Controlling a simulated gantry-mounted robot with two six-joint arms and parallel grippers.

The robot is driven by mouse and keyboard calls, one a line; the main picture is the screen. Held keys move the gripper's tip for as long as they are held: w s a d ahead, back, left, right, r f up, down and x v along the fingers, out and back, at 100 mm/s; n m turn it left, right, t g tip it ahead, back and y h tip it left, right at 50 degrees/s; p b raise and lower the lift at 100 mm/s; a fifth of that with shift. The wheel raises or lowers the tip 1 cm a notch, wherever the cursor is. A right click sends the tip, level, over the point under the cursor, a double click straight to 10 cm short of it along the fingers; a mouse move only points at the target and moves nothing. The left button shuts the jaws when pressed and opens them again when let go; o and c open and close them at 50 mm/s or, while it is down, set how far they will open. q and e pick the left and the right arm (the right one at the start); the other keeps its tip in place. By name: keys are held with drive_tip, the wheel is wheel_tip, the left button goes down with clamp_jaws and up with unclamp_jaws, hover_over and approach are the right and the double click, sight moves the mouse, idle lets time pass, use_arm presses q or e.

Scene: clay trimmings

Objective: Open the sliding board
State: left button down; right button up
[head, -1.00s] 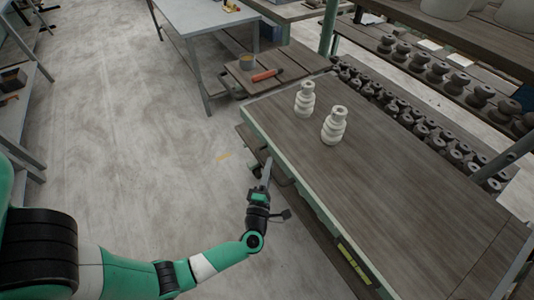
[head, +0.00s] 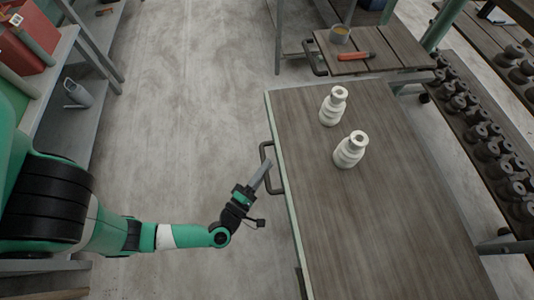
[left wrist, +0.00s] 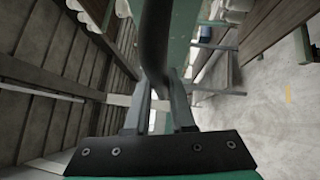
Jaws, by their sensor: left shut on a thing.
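A dark handle (head: 265,150) sticks out from the left edge of the brown-topped table (head: 385,225). My left gripper (head: 266,166) is at this handle, beside the table's pale green edge. In the left wrist view the dark handle bar (left wrist: 154,40) runs between the fingers of my left gripper (left wrist: 158,108), which is shut on it. I cannot tell the sliding board apart from the table in the head view. My right gripper is out of view.
Shelves of dark clay pieces (head: 487,151) stand at right. The floor (head: 180,110) left of the table is clear.

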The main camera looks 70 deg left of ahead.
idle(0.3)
use_arm(q)
drive_tip(key=c, duration=0.8)
unclamp_jaws()
drive_tip(key=shift+o, duration=0.2)
drive_tip(key=shift+s, duration=0.1)
drive_tip(key=shift+s+d, duration=0.2)
drive_tip(key=shift+d, duration=0.05)
drive_tip(key=v, duration=1.1)
drive_tip(key=shift+a, duration=0.1)
